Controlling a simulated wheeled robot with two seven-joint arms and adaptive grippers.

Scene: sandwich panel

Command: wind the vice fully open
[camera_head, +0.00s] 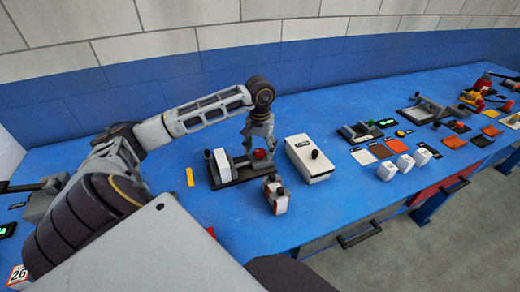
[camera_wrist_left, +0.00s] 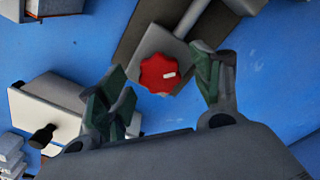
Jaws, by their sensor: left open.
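The vice (camera_head: 223,182) stands on the blue bench, with a dark base, a pale jaw block at its left and a red knob (camera_head: 260,154) at its right end. In the left wrist view the lobed red knob (camera_wrist_left: 152,76) has a white mark pointing right. My left gripper (camera_head: 259,143) is over the knob end of the vice. Its two fingers are open and stand on either side of the knob, with blue bench showing in the gaps. Contact with the knob cannot be made out. My right gripper is not in view.
A white box (camera_head: 310,165) with a black knob stands close right of the vice. A yellow piece (camera_head: 190,177) lies to the left. Further right are white blocks (camera_head: 396,173) and several fixtures. Bare bench lies behind the vice.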

